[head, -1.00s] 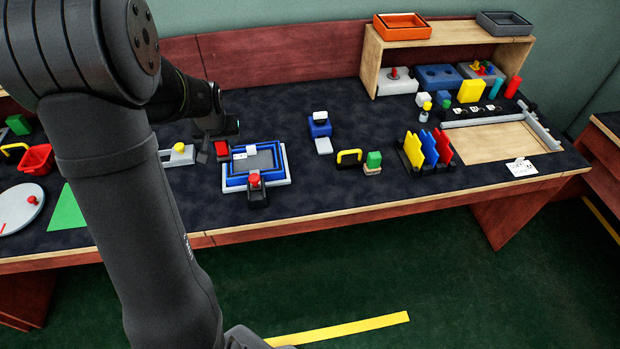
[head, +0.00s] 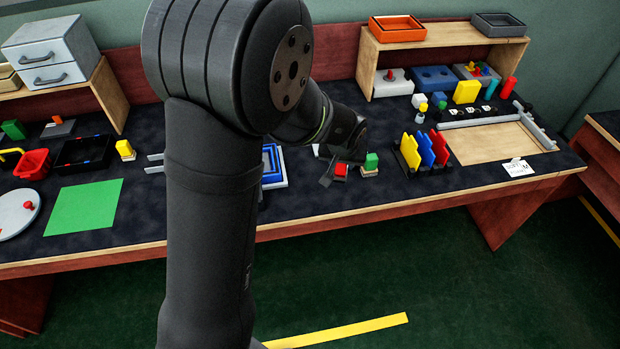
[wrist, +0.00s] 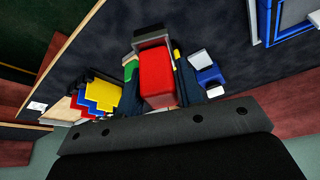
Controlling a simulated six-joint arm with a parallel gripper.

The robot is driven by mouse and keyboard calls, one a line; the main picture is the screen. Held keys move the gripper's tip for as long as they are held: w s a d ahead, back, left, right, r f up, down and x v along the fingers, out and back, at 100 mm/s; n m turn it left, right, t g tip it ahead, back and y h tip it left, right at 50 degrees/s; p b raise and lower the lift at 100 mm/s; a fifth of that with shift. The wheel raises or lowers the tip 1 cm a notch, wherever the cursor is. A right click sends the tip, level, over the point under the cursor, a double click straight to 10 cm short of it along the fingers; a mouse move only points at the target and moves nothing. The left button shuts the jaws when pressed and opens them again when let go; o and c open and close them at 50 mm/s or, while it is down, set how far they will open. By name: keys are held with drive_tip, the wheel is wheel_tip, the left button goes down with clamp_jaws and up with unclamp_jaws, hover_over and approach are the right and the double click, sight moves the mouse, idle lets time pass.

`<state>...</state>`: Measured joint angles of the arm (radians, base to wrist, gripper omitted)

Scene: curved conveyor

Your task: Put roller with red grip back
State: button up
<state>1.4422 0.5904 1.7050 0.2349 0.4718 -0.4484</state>
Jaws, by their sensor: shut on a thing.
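My gripper (head: 338,165) is shut on a red block-shaped grip (wrist: 157,77), which fills the space between its fingers in the wrist view. A black part (wrist: 150,32) shows at the far end of the grip; I cannot tell the roller's full shape. In the head view the red grip (head: 341,170) is just left of a green block on a wooden base (head: 371,163). It appears above or near the tabletop; the gap is unclear. The blue-rimmed tray (head: 272,165) is left of my gripper, partly hidden by my arm.
A rack with yellow, blue and red plates (head: 425,150) stands to the right of my gripper. A blue-and-white item (wrist: 208,75) is close beside the gripper in the wrist view. A green mat (head: 85,207) lies at the left. The table front edge is close below.

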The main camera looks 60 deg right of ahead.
drive_tip(key=w+f, duration=0.2)
drive_tip(key=w, duration=0.1)
drive_tip(key=w+d+f, duration=0.1)
drive_tip(key=w+f, duration=0.1)
drive_tip(key=w, duration=0.2)
drive_tip(key=w+d+f, duration=0.1)
drive_tip(key=w+f, duration=0.2)
drive_tip(key=w, duration=0.1)
drive_tip(key=shift+f, duration=1.9)
drive_tip(key=shift+f, duration=0.1)
drive_tip(key=o, duration=1)
drive_tip(key=shift+o, duration=0.2)
drive_tip(key=v, duration=1.2)
